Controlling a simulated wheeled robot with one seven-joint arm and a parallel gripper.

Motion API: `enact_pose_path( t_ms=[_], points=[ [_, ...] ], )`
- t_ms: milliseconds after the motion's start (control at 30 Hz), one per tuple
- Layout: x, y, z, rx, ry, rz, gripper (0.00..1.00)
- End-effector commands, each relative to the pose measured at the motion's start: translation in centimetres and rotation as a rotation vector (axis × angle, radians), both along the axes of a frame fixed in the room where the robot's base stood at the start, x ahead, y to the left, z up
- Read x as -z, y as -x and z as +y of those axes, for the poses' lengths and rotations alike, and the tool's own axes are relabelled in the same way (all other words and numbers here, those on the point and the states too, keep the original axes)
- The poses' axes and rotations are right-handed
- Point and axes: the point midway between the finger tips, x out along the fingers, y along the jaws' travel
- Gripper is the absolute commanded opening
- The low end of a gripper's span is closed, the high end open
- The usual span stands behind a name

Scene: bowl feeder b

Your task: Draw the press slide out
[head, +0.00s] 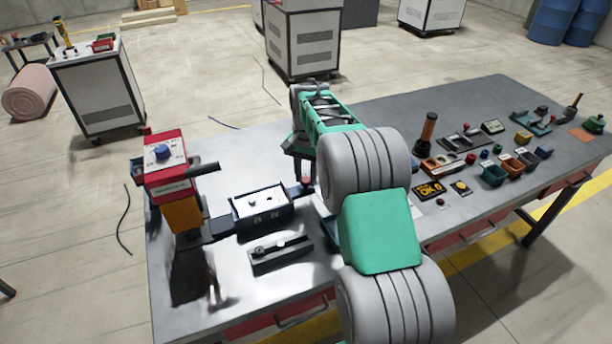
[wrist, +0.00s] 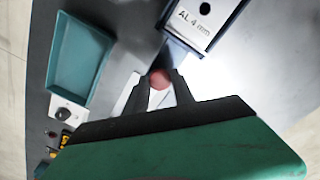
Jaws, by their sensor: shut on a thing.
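The press (head: 165,165) stands at the left end of the bench, with a red head and an orange column. The press slide (head: 262,215) is a dark carriage bearing a white plate, and it sits on a dark rail to the right of the press head. Its near end also shows in the wrist view (wrist: 178,48), with the plate marked "AL 4 mm" (wrist: 200,20). A red knob (head: 306,181) is at the slide's right end. In the wrist view my gripper (wrist: 161,80) is shut on this knob, one finger on each side. My arm hides part of the bench.
A dark block with knobs (head: 280,254) lies in front of the slide. A teal tray (wrist: 78,58) lies beside my gripper. Small bins (head: 494,175), an orange-brown cylinder (head: 428,128) and several small parts crowd the bench's right side. The back of the bench is clear.

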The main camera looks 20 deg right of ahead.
Motion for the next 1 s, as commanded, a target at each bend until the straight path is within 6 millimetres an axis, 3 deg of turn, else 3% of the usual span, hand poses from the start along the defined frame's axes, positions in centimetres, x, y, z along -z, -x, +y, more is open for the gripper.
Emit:
enact_pose_path(
  t_ms=[33,67,300,633,1000],
  points=[
    [-0.1,-0.1,-0.4,0.010,0.002,-0.006,0.00],
    [-0.1,-0.1,-0.4,0.010,0.002,-0.006,0.32],
    [-0.1,-0.1,-0.2,0.006,0.002,-0.004,0.51],
    [-0.8,-0.2,-0.1,0.004,0.002,-0.006,0.52],
    [-7.3,-0.1,-0.1,0.006,0.002,-0.005,0.52]
  ],
)
